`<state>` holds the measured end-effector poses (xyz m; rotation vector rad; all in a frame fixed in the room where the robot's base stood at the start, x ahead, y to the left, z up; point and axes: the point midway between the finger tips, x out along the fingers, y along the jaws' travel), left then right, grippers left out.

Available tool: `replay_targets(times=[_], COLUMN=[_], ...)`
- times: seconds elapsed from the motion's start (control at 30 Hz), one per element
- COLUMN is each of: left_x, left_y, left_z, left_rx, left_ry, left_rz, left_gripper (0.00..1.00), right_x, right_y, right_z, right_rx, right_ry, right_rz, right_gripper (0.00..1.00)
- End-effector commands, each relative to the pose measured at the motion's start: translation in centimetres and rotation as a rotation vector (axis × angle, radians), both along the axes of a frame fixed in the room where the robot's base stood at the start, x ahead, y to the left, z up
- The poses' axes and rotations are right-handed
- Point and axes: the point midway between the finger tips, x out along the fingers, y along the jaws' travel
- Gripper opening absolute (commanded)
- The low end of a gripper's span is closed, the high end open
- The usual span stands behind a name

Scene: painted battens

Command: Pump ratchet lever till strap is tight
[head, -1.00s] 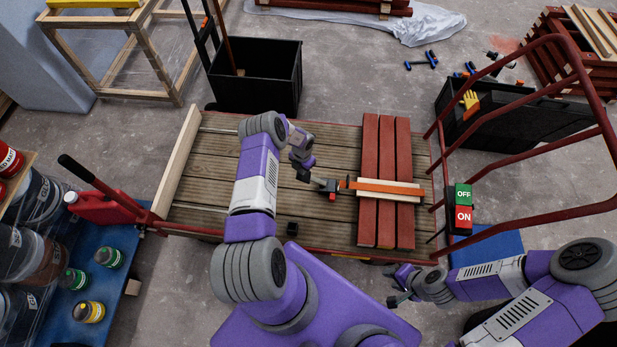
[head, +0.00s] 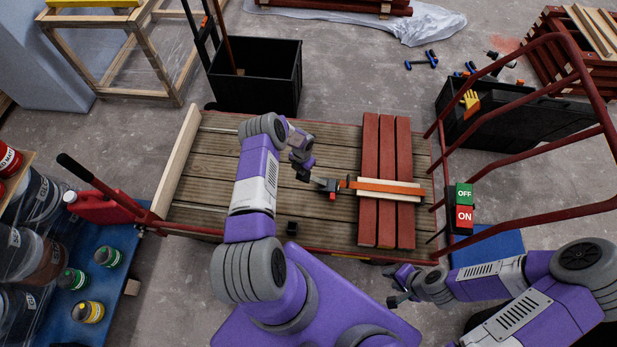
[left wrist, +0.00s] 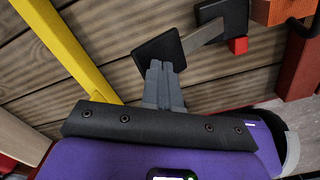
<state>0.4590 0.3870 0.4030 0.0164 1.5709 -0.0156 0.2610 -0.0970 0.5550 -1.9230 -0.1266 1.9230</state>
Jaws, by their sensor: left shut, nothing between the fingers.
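Red battens (head: 388,150) lie side by side on the wooden deck of a cart. An orange strap (head: 388,188) runs across them, along a pale wooden strip (head: 408,197). The ratchet (head: 332,189), with red and black parts, sits at the strap's left end. In the left wrist view, its grey metal lever (left wrist: 206,33) ends in a black grip (left wrist: 157,48). My left gripper (head: 303,175) is shut and empty. Its fingertips (left wrist: 160,68) are right at the black grip; contact cannot be told. My right gripper (head: 397,287) is off the cart's front edge, small and partly hard to read.
The deck (head: 215,170) is clear on its left side. A pale board (head: 178,165) closes its left end, and red rails (head: 540,125) stand at the right. A small black block (head: 292,228) lies near the front edge. Paint cans (head: 108,257) stand at the left.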

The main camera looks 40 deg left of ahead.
Motion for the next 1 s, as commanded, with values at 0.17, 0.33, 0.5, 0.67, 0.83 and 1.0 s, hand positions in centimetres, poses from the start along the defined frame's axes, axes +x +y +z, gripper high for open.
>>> replay_targets(times=[0.17,0.33,0.5,0.67,0.83,1.0], left_x=[-0.1,0.0,0.0,0.0,0.0,0.0], left_y=[0.0,0.0,0.0,-0.1,-0.1,-0.1], left_z=[-0.7,-1.2,-1.7,-2.2,-2.6,-3.2], left_rx=[-0.001,-0.001,-0.001,-0.002,-0.002,-0.002], left_ry=[0.001,0.000,0.000,0.000,-0.001,-0.001], left_rz=[0.000,0.000,0.001,0.001,0.000,0.000], left_gripper=[0.00,0.00,0.00,0.00,0.00,0.00], right_x=[0.0,0.0,0.0,0.0,0.0,0.0], right_y=[0.0,0.0,0.0,0.0,0.0,0.0], right_z=[-0.4,-0.7,-0.9,-1.1,-1.0,-1.1], right_rx=[0.000,0.000,0.000,0.000,0.000,0.000], right_ry=[0.000,0.000,0.000,0.000,0.000,0.000], right_rz=[0.000,0.000,0.000,0.000,0.000,0.000], right_gripper=[0.38,0.38,0.38,0.38,0.38,0.38])
